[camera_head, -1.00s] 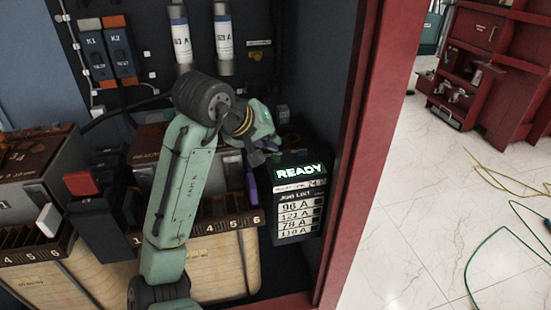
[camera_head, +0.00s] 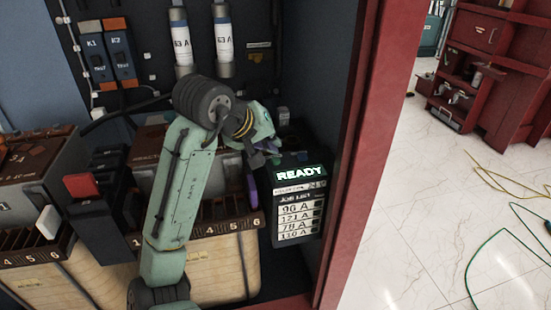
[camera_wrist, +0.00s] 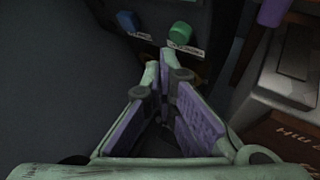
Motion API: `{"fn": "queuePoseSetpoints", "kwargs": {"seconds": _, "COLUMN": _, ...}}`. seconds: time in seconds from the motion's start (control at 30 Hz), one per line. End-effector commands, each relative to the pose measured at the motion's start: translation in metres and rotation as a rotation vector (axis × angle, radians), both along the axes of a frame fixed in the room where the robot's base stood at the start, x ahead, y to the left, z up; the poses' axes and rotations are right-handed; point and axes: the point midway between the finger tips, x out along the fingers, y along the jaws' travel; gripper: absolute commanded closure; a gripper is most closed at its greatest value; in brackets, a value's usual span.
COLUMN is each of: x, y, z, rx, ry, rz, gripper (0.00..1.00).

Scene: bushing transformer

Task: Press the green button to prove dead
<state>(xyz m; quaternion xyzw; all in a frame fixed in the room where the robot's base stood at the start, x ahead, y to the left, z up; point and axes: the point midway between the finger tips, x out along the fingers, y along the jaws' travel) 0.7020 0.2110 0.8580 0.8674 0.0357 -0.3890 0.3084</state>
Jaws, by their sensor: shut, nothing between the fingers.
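The green button (camera_wrist: 180,33) shows in the wrist view on a dark panel, with a small pale label beside it. A blue button (camera_wrist: 128,20) sits to its left. My gripper (camera_wrist: 158,72) is shut and empty, its purple-padded fingers together. In the wrist picture its tips lie just below the green button; I see no contact, and the exact gap cannot be told. In the head view my gripper (camera_head: 270,148) is at the upper left of a black unit (camera_head: 297,232) with a lit READY display (camera_head: 300,174).
The red cabinet frame (camera_head: 362,160) stands close on the right. Fuse-like cylinders marked 63 A (camera_head: 223,40) hang behind my arm. Wooden boxes with numbered slots (camera_head: 228,268) and a red-handled switch (camera_head: 81,185) are at lower left. Open floor lies outside.

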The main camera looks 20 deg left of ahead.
Motion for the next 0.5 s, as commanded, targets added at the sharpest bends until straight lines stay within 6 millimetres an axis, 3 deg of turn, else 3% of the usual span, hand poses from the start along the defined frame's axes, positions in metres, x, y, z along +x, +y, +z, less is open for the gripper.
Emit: {"fn": "queuePoseSetpoints", "kwargs": {"seconds": 0.5, "x": 0.0000, "y": -0.0004, "z": -0.0088, "rx": 0.000, "ry": 0.001, "rz": -0.001, "gripper": 1.00}}
